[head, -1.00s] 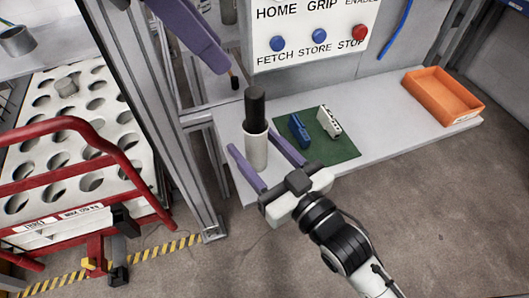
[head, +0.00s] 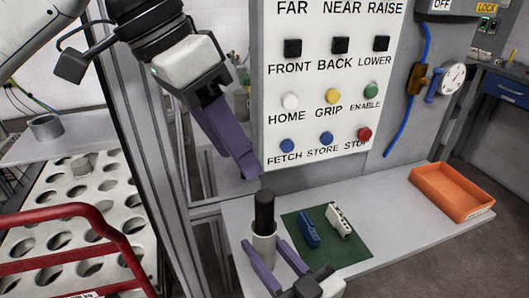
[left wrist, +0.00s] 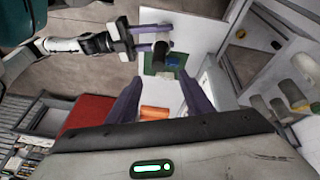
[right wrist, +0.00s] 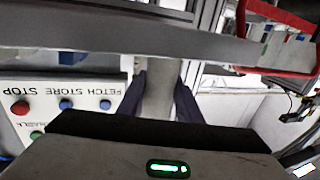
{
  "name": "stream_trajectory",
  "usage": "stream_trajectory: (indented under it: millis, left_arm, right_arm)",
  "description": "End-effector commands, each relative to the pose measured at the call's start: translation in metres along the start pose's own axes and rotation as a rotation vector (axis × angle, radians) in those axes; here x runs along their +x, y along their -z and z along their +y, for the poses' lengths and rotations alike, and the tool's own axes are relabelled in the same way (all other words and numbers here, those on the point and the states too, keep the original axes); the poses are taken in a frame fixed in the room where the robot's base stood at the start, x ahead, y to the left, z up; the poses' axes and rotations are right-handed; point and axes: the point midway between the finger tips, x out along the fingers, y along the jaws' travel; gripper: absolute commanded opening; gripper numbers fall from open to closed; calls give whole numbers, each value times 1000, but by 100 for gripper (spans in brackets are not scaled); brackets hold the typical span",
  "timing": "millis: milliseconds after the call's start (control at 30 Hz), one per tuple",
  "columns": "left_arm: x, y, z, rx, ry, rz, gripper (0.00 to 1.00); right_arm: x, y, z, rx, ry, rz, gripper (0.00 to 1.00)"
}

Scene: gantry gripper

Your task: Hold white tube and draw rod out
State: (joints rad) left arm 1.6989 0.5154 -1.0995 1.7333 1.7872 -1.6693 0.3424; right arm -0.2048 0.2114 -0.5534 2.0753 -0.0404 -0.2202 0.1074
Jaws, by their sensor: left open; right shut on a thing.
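The white tube (head: 264,246) stands upright on the bench, with the dark rod (head: 264,212) sticking up out of its top. My right gripper (head: 264,247) is shut on the tube, one purple finger on each side. The tube also shows between the fingers in the right wrist view (right wrist: 158,98). My left gripper (head: 247,168) points down from the upper left, with its fingertips a little above and left of the rod's top in the head view. In the left wrist view its fingers (left wrist: 160,92) are spread, with nothing between them.
A green mat (head: 352,250) with a blue block (head: 307,230) and a white block (head: 338,220) lies right of the tube. An orange tray (head: 452,192) is at the bench's right. A button panel (head: 330,110) rises behind; a metal post stands left.

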Motion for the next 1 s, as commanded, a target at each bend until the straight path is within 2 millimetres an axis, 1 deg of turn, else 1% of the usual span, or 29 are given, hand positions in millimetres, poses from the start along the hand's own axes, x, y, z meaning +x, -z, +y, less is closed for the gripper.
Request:
stream_trajectory:
  millis: [33,100,300,400,500,600,767,867,1000]
  left_arm:
    - [2,7,2,-95,8,-34,47]
    - [6,14,4,-254,32,-86,47]
    - [14,28,10,-686,153,-206,47]
    - [16,33,13,-857,220,-239,47]
    - [16,35,16,-982,276,-258,47]
    - [17,37,17,-1059,313,-265,47]
    - [23,34,17,-1102,335,-270,47]
    - [34,29,15,-1103,335,-271,47]
    - [58,19,11,-1102,334,-271,47]
  right_arm:
    - [0,0,0,0,0,1,10]
    - [0,0,0,0,0,1,10]
    - [0,0,0,0,0,1,10]
    - [0,0,0,0,0,1,10]
    - [0,0,0,0,0,1,10]
    - [0,0,0,0,0,1,10]
    - [0,0,0,0,0,1,10]
    - [0,0,0,0,0,1,10]
    - [0,0,0,0,0,1,10]
